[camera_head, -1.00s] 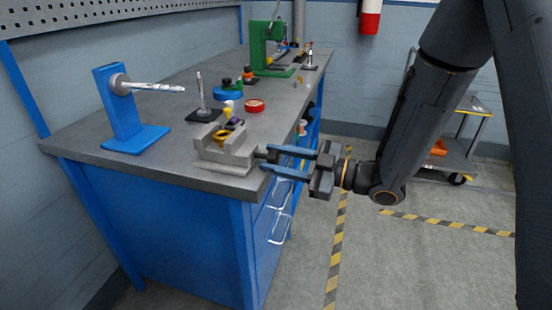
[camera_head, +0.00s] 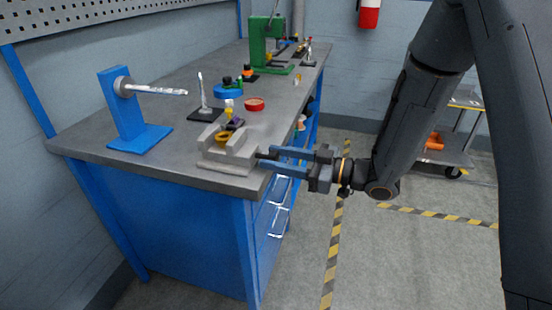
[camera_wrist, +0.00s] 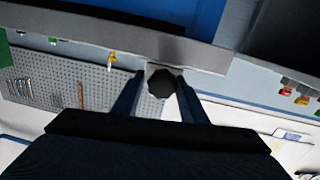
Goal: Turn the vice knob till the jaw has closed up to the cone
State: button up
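The grey vice (camera_head: 231,160) stands at the near right corner of the bench. A gold cone-like piece (camera_head: 222,138) sits between its jaws; how wide the gap beside it is I cannot tell. The vice's dark knob (camera_head: 262,155) points right, past the bench edge. It shows as a black, many-sided knob in the wrist view (camera_wrist: 161,83). My gripper (camera_head: 270,158) reaches it from the right. In the wrist view its two fingers (camera_wrist: 161,88) stand on either side of the knob, with narrow gaps seeming to show. The gripper is open.
A blue stand with a metal rod (camera_head: 127,110) is at the bench's left. A dark-based spindle (camera_head: 204,105), a blue round part (camera_head: 228,91), a red ring (camera_head: 254,104) and a green press (camera_head: 267,48) stand behind the vice.

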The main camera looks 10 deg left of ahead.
jog(key=shift+s, duration=0.1)
jog(key=s+d+b, duration=0.1)
jog(key=d, duration=0.6)
jog(key=shift+d, duration=0.3)
jog(key=shift+r, duration=0.1)
